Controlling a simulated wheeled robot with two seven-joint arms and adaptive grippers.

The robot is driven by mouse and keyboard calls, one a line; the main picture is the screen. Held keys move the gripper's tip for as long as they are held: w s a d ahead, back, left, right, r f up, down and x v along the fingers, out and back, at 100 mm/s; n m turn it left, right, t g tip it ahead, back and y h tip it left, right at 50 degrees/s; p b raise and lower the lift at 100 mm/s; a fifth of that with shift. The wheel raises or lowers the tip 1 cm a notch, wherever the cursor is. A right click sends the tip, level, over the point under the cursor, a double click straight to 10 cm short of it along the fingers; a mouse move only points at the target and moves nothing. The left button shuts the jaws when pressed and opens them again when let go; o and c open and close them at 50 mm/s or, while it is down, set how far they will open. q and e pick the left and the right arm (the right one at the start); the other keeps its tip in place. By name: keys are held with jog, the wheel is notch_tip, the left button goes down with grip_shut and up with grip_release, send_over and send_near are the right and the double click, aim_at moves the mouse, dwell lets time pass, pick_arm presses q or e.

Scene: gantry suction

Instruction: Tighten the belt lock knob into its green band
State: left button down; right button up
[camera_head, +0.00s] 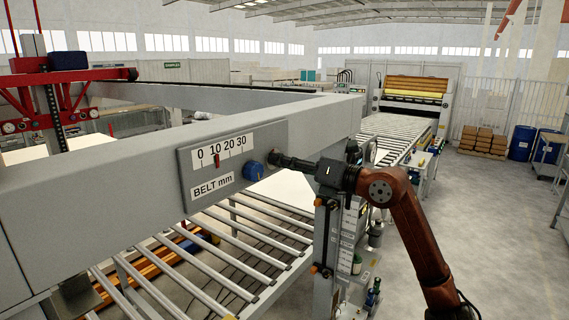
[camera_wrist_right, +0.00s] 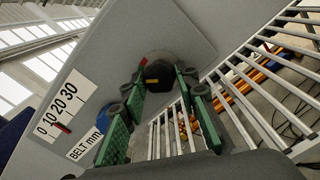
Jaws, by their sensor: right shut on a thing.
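The grey belt plate (camera_head: 268,138) is on the side of the grey beam, with a "BELT mm" scale and a red pointer (camera_head: 216,161) below about 10. A blue knob (camera_head: 253,171) sits on it. My right gripper (camera_head: 277,160) reaches the plate from the right, beside the blue knob. In the right wrist view its green fingers (camera_wrist_right: 157,84) are around a dark round knob (camera_wrist_right: 158,73), apparently the belt lock knob, with a small yellow mark at its top. The blue knob (camera_wrist_right: 103,122) is partly behind the left finger. I cannot make out a green band. My left gripper is not in view.
The grey beam (camera_head: 90,175) runs along the left above a roller conveyor (camera_head: 190,260). A post with several fittings (camera_head: 325,245) stands below my right wrist. Blue drums (camera_head: 522,142) and stacked boxes (camera_head: 483,141) are far right. The floor at the right is open.

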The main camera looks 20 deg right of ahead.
jog(key=o, duration=1.1)
jog(key=shift+o, duration=0.2)
jog(key=shift+d, duration=0.1)
jog(key=v, duration=1.2)
